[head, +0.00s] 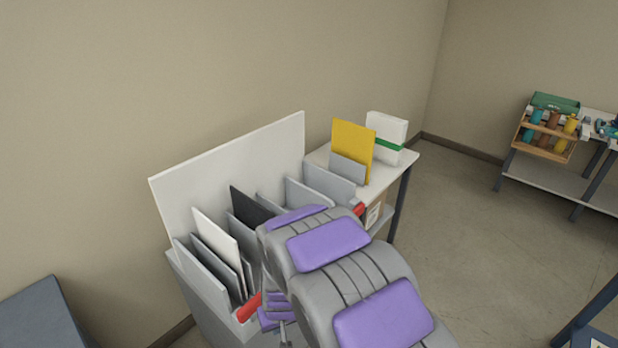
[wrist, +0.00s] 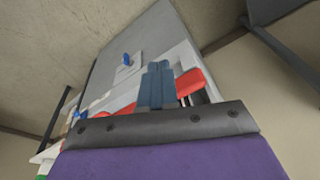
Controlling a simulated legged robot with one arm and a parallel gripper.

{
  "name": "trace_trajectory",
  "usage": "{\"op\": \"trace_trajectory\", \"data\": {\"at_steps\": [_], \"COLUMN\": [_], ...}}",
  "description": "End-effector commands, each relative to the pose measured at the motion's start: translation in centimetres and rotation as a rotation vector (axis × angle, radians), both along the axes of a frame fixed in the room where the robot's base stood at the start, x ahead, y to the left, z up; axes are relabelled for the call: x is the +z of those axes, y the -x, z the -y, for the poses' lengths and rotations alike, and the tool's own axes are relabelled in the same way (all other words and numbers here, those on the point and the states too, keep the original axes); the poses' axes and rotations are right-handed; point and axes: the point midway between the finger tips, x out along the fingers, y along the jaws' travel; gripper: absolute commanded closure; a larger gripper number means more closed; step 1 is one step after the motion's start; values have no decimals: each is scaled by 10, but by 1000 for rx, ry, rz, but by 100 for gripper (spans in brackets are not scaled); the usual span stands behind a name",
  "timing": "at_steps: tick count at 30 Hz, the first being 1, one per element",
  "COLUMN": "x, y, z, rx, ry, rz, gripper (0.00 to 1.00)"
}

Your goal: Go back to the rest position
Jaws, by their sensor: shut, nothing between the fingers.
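My gripper (wrist: 157,82) shows in the wrist view with its two blue-grey fingers together and nothing between them. A red bar (wrist: 193,83) lies just beyond the fingers; I cannot tell whether they touch it. In the head view my grey and purple arm reaches over the front of a grey slotted rack (head: 205,278), and the fingertips cannot be made out there. The red bar also shows in the head view (head: 249,307) at the rack's front edge, with another red piece (head: 359,209) farther along it. The arm hides the middle of this edge.
The rack holds a white sheet (head: 217,240) and a black sheet (head: 250,207) before a white back panel (head: 235,165). Behind it, a side table bears a yellow board (head: 352,148) and a white pack (head: 386,135). Open floor (head: 480,235) lies right, before a shelf cart (head: 555,180).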

Motion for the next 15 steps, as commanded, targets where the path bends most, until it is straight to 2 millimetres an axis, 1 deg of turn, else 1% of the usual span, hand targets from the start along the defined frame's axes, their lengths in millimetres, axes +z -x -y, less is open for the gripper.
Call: {"op": "trace_trajectory", "data": {"at_steps": [1,6,11,15], "x": [20,70,112,143], "y": [2,28,57,89], "z": [12,52,83,108], "rx": [-19,-65,-108,-151], "ry": [-11,-27,-21,-2], "rz": [-7,-67,-115,-157], "gripper": [100,100,100,100]}}
